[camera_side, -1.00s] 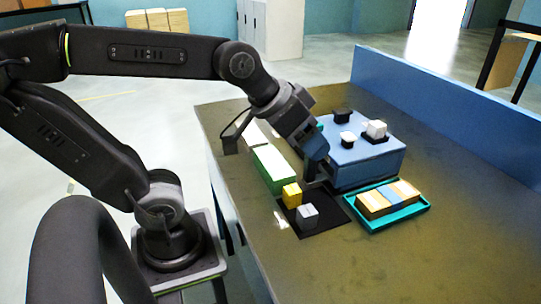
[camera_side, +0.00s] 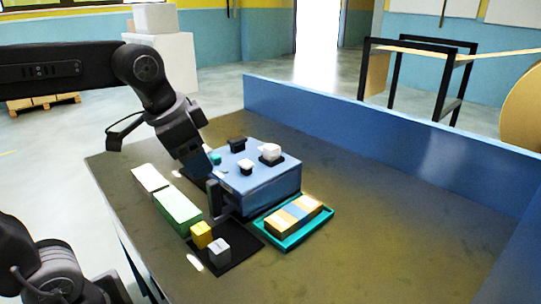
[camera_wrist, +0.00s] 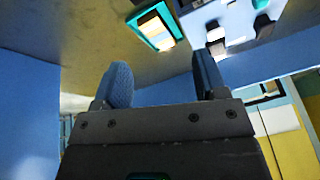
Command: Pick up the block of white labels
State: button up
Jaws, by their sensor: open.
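I cannot tell for certain which pale piece is the block of white labels. A small pale grey-white block (camera_side: 219,250) sits on a black mat beside a yellow block (camera_side: 201,235). My gripper (camera_side: 206,180) is at the box's near left corner, behind the yellow block. In the wrist view my gripper (camera_wrist: 161,78) shows two blue-padded fingers, wide apart with nothing between them.
A green block with a pale top (camera_side: 178,212) and a flat white piece (camera_side: 150,178) lie along the left table edge. A teal tray (camera_side: 288,243) holds orange, cream and blue pieces. A blue wall (camera_side: 380,128) borders the table's back. The right side of the table is clear.

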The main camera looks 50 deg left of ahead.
jog(key=w+a+r+m+g, duration=0.1)
jog(key=w+r+m, duration=0.25)
jog(key=w, duration=0.35)
jog(key=m+g, duration=0.3)
jog(key=m, duration=0.8)
send_over(272, 146)
jog(key=f, duration=0.9)
jog(key=shift+s+a+f, duration=0.1)
jog(key=shift+s, duration=0.2)
jog(key=shift+w+f, duration=0.15)
jog(key=shift+f, duration=2.6)
jog(key=c, duration=1.1)
